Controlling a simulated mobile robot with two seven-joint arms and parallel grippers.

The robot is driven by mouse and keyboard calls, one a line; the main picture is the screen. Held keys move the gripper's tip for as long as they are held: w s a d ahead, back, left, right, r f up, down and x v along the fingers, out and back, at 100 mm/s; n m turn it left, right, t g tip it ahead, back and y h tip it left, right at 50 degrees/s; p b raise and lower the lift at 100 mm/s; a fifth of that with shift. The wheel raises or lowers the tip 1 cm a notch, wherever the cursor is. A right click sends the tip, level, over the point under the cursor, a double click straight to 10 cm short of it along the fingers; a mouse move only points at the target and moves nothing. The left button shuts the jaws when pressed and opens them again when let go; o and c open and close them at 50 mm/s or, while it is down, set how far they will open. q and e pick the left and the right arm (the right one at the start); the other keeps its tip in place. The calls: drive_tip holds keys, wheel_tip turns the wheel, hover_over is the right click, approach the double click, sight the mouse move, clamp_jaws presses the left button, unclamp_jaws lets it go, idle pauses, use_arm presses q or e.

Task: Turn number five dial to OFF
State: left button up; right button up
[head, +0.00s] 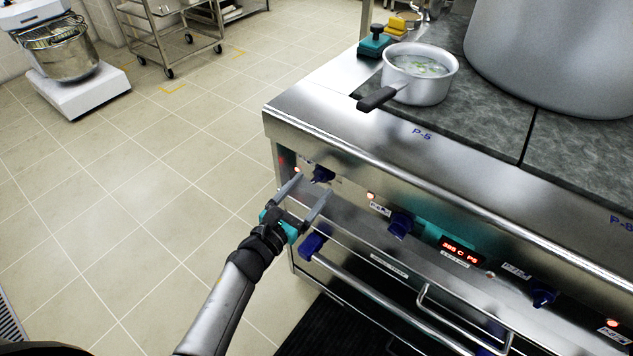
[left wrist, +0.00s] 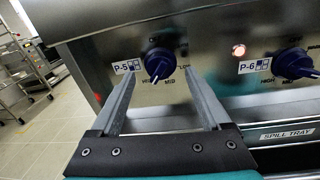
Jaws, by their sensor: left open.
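The number five dial, a dark blue knob (left wrist: 160,63), sits on the steel front panel beside a P-5 label (left wrist: 126,67). Its pale pointer line faces downward, near the MID marking, in the left wrist view. In the head view the knob (head: 323,174) is near the panel's left end. My left gripper (head: 314,184) is open and empty, with its fingers pointing at this dial. In the left wrist view the gripper (left wrist: 160,76) has its two fingertips on either side of the knob; contact cannot be told. My right gripper is not in view.
The P-6 dial (left wrist: 294,63) is to the right, with a lit red lamp (left wrist: 238,50). A saucepan (head: 419,77) stands on the cooktop above P-5, its black handle near the front edge. A long rail (head: 370,293) runs below the panel.

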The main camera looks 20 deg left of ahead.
sight(317, 181)
use_arm(q)
drive_tip(key=shift+x, duration=1.55)
drive_tip(key=shift+c, duration=0.3)
clamp_jaws()
